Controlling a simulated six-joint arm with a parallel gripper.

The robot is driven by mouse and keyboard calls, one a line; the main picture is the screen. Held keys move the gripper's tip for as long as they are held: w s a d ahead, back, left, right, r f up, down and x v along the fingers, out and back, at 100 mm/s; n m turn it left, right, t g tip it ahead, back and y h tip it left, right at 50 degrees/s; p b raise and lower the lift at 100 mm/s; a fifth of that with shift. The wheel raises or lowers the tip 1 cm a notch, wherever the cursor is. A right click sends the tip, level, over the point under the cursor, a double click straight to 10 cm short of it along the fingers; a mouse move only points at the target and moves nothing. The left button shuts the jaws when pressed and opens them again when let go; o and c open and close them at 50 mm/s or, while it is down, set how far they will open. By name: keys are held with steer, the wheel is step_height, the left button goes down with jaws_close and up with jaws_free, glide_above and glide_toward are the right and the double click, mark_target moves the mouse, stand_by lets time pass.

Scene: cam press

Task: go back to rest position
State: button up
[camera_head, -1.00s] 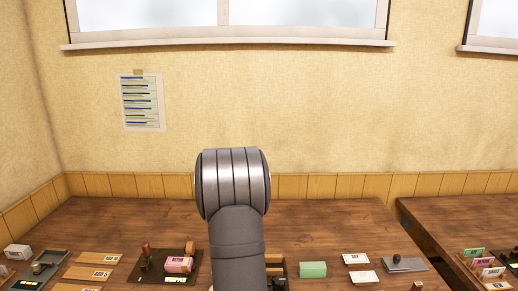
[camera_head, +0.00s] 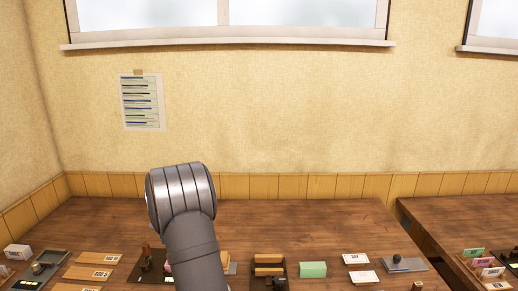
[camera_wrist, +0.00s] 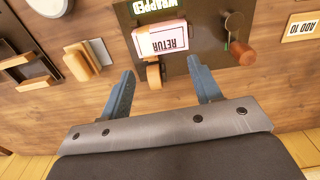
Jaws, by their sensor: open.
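My gripper (camera_wrist: 161,68) shows in the wrist view with its two blue-grey fingers spread apart and nothing between them. Beyond the fingertips is a dark board (camera_wrist: 205,50) with a pink block (camera_wrist: 160,40) lettered "RETUR". A lever with a red-brown handle (camera_wrist: 242,52) stands on the board to the block's right. In the head view, my arm hides the pink block and much of the board (camera_head: 150,268); my gripper is out of that view.
Labelled wooden strips (camera_head: 98,258) lie to the left. The back of the table (camera_head: 310,220) is clear. A paper sheet (camera_head: 142,102) hangs on the wall.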

steer(key=shift+d+f, duration=0.15)
steer(key=shift+f, duration=0.95)
steer(key=o, duration=0.9)
steer(key=s+a+r+t+y, duration=0.1)
steer(key=s+a+r, duration=0.1)
steer(key=s+r, duration=0.35)
steer(key=s+a+r+t, duration=0.2)
steer(key=r, duration=0.7)
steer(key=s+a+r+t+y, duration=0.1)
steer(key=s+a+r, duration=0.2)
steer(key=r, duration=0.5)
steer(key=x, duration=1)
steer(key=shift+d, duration=0.1)
